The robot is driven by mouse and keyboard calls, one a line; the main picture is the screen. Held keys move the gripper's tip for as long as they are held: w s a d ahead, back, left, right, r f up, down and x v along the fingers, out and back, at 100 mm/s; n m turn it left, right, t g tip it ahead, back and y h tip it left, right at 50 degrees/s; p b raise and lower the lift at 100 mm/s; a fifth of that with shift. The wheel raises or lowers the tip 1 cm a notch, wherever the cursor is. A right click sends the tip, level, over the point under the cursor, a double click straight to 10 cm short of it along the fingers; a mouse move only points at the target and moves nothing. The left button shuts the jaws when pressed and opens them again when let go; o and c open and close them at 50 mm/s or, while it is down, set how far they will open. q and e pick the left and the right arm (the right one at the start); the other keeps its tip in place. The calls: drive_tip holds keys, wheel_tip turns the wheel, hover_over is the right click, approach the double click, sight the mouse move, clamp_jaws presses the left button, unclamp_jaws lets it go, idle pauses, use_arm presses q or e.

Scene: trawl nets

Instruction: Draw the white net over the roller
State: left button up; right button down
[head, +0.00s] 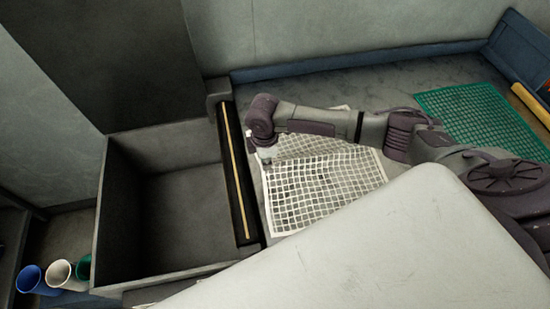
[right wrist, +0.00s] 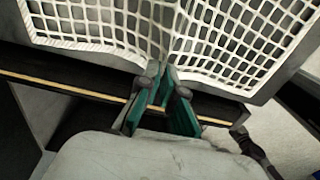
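The white net (head: 322,190) lies on the grey table right of the roller. It is creased, and my right arm covers part of it. The roller (head: 238,172) is a black bar with a yellow stripe along the bin's edge. My right gripper (head: 266,158) is at the net's roller-side edge, close beside the roller. In the right wrist view, the green fingers of my right gripper (right wrist: 166,74) are close together on the net's edge. The white net (right wrist: 235,40) bunches into a fold there, and the roller (right wrist: 60,88) passes behind the fingers. My left gripper is not in view.
An open grey bin (head: 125,215) stands left of the roller and looks empty. A green net (head: 480,118) and a yellow bar (head: 530,103) are at the right. Blue (head: 35,282), white (head: 62,275) and green (head: 84,267) cups stand at the lower left.

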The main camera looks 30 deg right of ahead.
drive_tip(key=a, duration=0.2)
drive_tip(key=w+a, duration=0.1)
drive_tip(key=a, duration=0.2)
drive_tip(key=shift+w+a, duration=0.35)
drive_tip(key=shift+a, duration=0.05)
drive_tip(key=a, duration=0.2)
drive_tip(key=w+a, duration=0.1)
drive_tip(key=a, duration=0.1)
drive_tip(key=w+a+b, duration=0.1)
drive_tip(key=a, duration=0.1)
drive_tip(key=shift+a, duration=0.3)
drive_tip(key=shift+w+a+b, duration=1.05)
drive_tip(key=shift+a+b, duration=0.6)
drive_tip(key=shift+a, duration=2.2)
wheel_tip(320, 180, down, 9)
drive_tip(key=b, duration=0.5)
drive_tip(key=shift+b, duration=0.4)
unclamp_jaws()
wheel_tip(320, 180, up, 6)
drive_tip(key=p, duration=0.5)
drive_tip(key=shift+f+p, duration=0.2)
drive_tip(key=shift+p, duration=0.15)
